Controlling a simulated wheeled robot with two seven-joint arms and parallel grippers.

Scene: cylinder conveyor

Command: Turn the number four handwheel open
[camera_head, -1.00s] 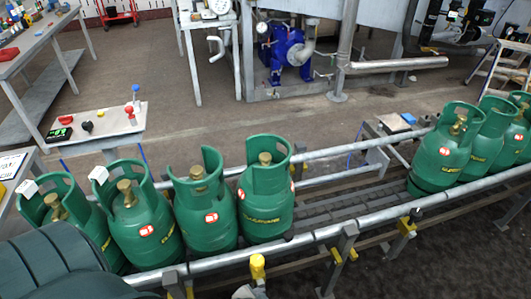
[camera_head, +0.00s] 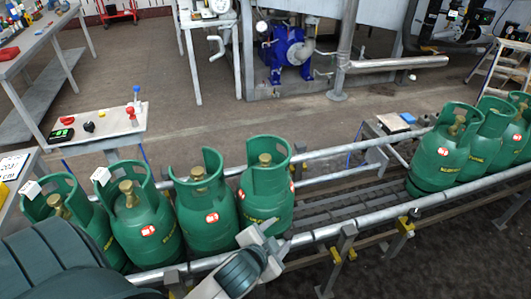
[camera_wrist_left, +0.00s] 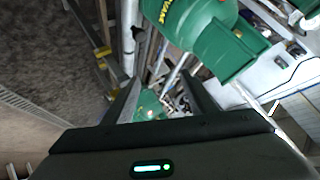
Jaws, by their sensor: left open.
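Several green gas cylinders stand upright on the roller conveyor. The left group in the head view has brass valve tops: on the rightmost cylinder (camera_head: 262,200) the valve (camera_head: 265,159) sits inside the collar, beside it is another valve (camera_head: 197,173), then two more (camera_head: 127,190) further left. I cannot read any numbers on them. My left gripper (camera_head: 262,238) is open and empty, in front of the rightmost cylinder's lower body. In the left wrist view its fingers (camera_wrist_left: 158,95) are spread, with green cylinder surface (camera_wrist_left: 150,106) seen beyond. My right gripper is not in view.
Conveyor rails (camera_head: 330,232) with yellow clamps (camera_head: 404,228) run along the front. More cylinders (camera_head: 440,160) stand to the right, after a stretch of empty rollers (camera_head: 345,205). A small control table (camera_head: 100,122) stands behind on the left. White tags mark the two leftmost cylinders.

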